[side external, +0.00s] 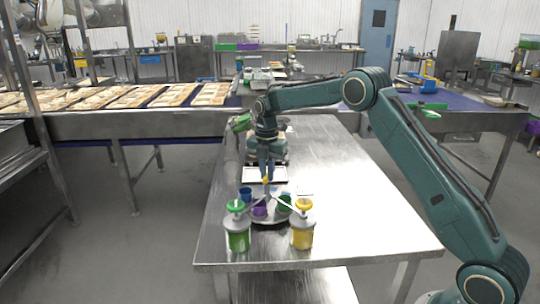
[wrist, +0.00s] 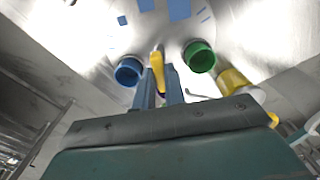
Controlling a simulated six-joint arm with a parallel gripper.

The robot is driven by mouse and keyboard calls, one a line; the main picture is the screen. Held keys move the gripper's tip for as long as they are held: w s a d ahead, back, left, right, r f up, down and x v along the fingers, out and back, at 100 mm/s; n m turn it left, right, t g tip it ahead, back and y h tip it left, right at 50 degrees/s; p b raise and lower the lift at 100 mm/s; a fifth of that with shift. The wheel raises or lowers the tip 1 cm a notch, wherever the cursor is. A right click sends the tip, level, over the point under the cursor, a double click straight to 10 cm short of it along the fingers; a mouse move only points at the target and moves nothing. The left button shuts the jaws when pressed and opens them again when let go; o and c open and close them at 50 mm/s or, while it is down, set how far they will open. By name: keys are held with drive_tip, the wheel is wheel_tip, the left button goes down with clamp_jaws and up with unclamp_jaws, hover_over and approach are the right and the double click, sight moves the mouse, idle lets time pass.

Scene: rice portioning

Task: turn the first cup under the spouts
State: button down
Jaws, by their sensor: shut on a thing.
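A round grey turntable (side external: 270,222) stands on the steel table. On it are a blue cup (side external: 246,194), a purple cup (side external: 260,209) and a green cup (side external: 284,202). The wrist view shows the blue cup (wrist: 128,71) and green cup (wrist: 199,56) on either side of my fingers. My gripper (side external: 266,174) points down over the turntable, shut on a yellow handle (wrist: 171,82) at its middle. A dispenser with a green lid (side external: 237,234) and one with a yellow lid (side external: 302,231) stand at the near side, their spouts reaching inward.
The steel table (side external: 360,225) is clear to the right of the dispensers. A scale-like device with a pale plate (side external: 266,174) stands behind the turntable. A conveyor with trays (side external: 130,98) runs at the back left.

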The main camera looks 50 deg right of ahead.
drive_tip(key=shift+n, duration=2.4)
drive_tip(key=c, duration=1.5)
unclamp_jaws()
drive_tip(key=shift+o, duration=0.2)
drive_tip(key=shift+r, duration=0.15)
wheel_tip(320, 180, up, 14)
drive_tip(key=shift+f, duration=0.2)
